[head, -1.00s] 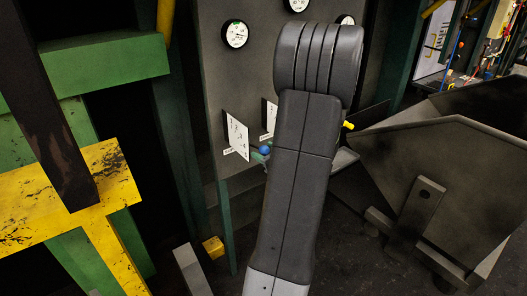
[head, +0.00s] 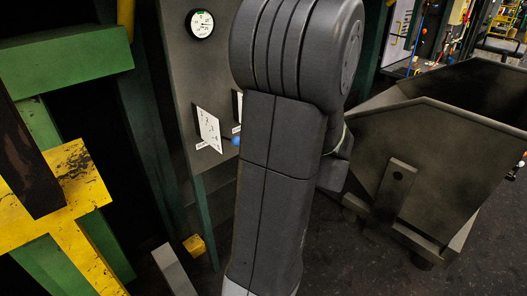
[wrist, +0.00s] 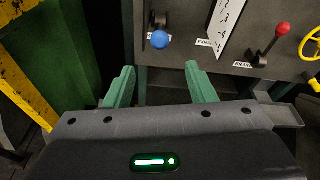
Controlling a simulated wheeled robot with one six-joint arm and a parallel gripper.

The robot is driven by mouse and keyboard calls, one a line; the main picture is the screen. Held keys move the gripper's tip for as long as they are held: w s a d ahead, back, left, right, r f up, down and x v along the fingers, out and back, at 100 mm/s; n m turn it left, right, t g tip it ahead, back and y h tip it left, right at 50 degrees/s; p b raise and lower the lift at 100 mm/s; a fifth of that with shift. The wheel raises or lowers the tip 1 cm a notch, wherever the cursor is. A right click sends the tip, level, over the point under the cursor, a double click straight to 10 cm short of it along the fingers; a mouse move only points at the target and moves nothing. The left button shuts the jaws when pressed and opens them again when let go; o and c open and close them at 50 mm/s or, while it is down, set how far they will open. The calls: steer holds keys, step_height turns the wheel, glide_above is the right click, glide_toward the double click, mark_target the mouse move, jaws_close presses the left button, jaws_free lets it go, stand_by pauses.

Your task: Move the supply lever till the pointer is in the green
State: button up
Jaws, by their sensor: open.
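A lever with a blue knob (wrist: 160,39) stands out from the dark panel, top centre in the wrist view. Its knob (head: 236,140) also shows in the head view, partly behind my arm. My gripper (wrist: 160,78) is open and empty, its green fingers below the blue knob, one to either side, apart from it. I cannot read a supply label on this lever. A white round gauge (head: 200,24) is high on the panel in the head view; its pointer is too small to read against any green. Other gauges are hidden.
A red-knobbed lever (wrist: 283,28) and a yellow handwheel (wrist: 312,42) are to the right. A white scale plate (wrist: 228,24) stands between the levers. A grey hopper-like bin (head: 440,150) is right of my arm. A yellow and green frame (head: 60,195) is at left.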

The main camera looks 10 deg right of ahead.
steer(key=shift+a+f+b, duration=0.1)
steer(key=shift+f+b, duration=0.2)
steer(key=c, duration=0.5)
steer(key=f+y+b, duration=0.1)
steer(key=f+b, duration=0.1)
steer(key=w+f+y+b, duration=0.1)
steer(key=f+b, duration=0.2)
steer(key=f+t+y+b, duration=0.1)
steer(key=f+y+b, duration=0.1)
steer(key=f+b, duration=0.1)
steer(key=shift+w+a+n, duration=0.25)
steer(key=shift+w+n, duration=0.1)
steer(key=shift+n, duration=0.05)
jaws_close()
step_height(320, 180, down, 7)
steer(key=d+n+t+y+b, duration=0.1)
steer(key=d+t+y+b, duration=0.25)
steer(key=b, duration=0.45)
steer(key=s+r+p+x, duration=0.1)
steer(key=r+x, duration=0.1)
steer(key=x, duration=1.1)
steer(key=shift+r, duration=0.35)
